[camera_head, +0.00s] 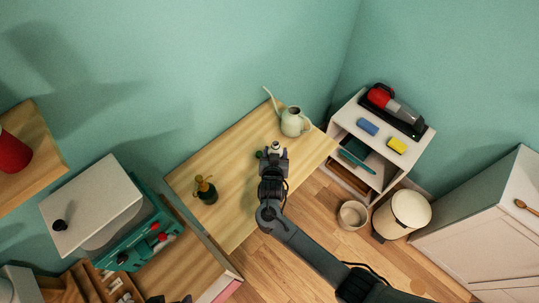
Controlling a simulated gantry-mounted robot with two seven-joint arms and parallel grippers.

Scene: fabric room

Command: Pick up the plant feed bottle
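My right gripper (274,155) is over the wooden table (225,150), its arm coming in from the lower right. A small object with a pale grey-white top (276,146) shows at its fingertips, and a bit of dark green shows just left of them. This may be the plant feed bottle, but the gripper hides most of it and no label is readable. I cannot tell whether the fingers touch it. A dark spray bottle with a gold-brown top (206,190) stands apart on the table's left part. My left gripper cannot be made out.
A pale green watering can (292,122) stands close behind the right gripper. A white shelf (345,118) with a red-and-grey handheld device (392,104) is to the right. A pot (352,215) and cream bin (410,210) stand on the floor. The table's middle is clear.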

